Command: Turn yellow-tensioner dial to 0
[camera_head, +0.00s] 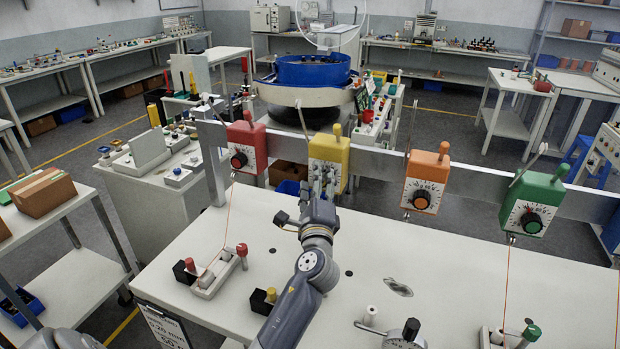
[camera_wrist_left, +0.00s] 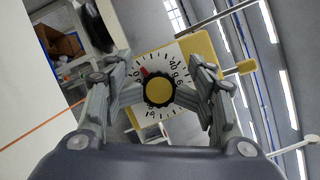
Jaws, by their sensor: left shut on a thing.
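The yellow tensioner (camera_head: 329,149) is a yellow box with a yellow knob on top, mounted on the grey rail. My left gripper (camera_head: 323,181) is in front of it and hides its dial in the head view. In the left wrist view, the dial (camera_wrist_left: 158,92) is a black knurled knob with a yellow centre and a red mark at its upper left. The white numbered scale (camera_wrist_left: 178,66) around it is partly covered by the fingers. My left gripper (camera_wrist_left: 157,96) is shut on the dial, one finger on each side. My right gripper is out of view.
A red tensioner (camera_head: 246,147) hangs to the left on the rail (camera_head: 378,165), an orange one (camera_head: 425,181) and a green one (camera_head: 533,205) to the right. The white table (camera_head: 260,240) below holds small fixtures, including a red-knobbed one (camera_head: 217,271).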

